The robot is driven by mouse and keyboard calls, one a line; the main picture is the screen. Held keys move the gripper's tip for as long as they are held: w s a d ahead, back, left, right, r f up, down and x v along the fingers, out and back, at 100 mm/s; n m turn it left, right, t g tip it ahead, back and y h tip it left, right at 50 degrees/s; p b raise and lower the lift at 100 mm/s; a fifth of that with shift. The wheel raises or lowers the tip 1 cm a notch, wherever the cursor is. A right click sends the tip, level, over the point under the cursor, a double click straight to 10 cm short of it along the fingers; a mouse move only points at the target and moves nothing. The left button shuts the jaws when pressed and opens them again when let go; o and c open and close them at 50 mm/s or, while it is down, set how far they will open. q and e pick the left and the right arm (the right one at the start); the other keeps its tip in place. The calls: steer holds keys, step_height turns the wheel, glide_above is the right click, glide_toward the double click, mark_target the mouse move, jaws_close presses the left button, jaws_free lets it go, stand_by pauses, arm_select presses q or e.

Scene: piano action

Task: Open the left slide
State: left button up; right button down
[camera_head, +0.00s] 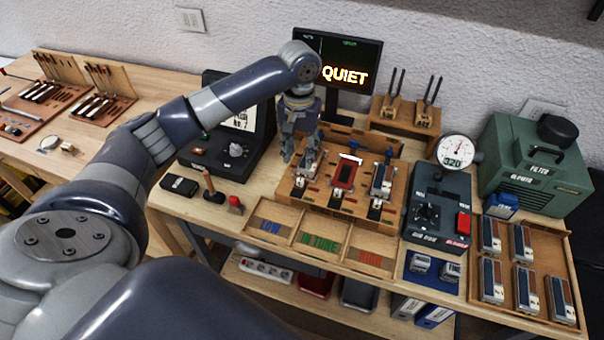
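A wooden rig (330,210) with three slide stations side by side stands at the middle of the bench in the head view. The left slide (298,187) is at the left station; my gripper partly hides it, and I cannot tell whether it is open. The middle station holds a red-framed piece (345,172) and the right one a grey piece (382,182). My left gripper (301,158) points down over the left station, its fingers close above or at it. Contact and finger gap are unclear. My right gripper is not in view.
Three labelled trays (318,238) lie in front of the rig. A green-grey control box (437,222) and a dial gauge (457,150) stand to its right. A screen (345,60) reading QUIET stands behind. A handled tool (211,187) and red stamp (236,204) stand left.

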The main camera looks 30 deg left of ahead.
mark_target(300, 179)
arm_select(q)
step_height(300, 179, down, 9)
steer(key=shift+r+p, duration=0.15)
steer(key=shift+p, duration=0.6)
steer(key=shift+f, duration=0.45)
jaws_close()
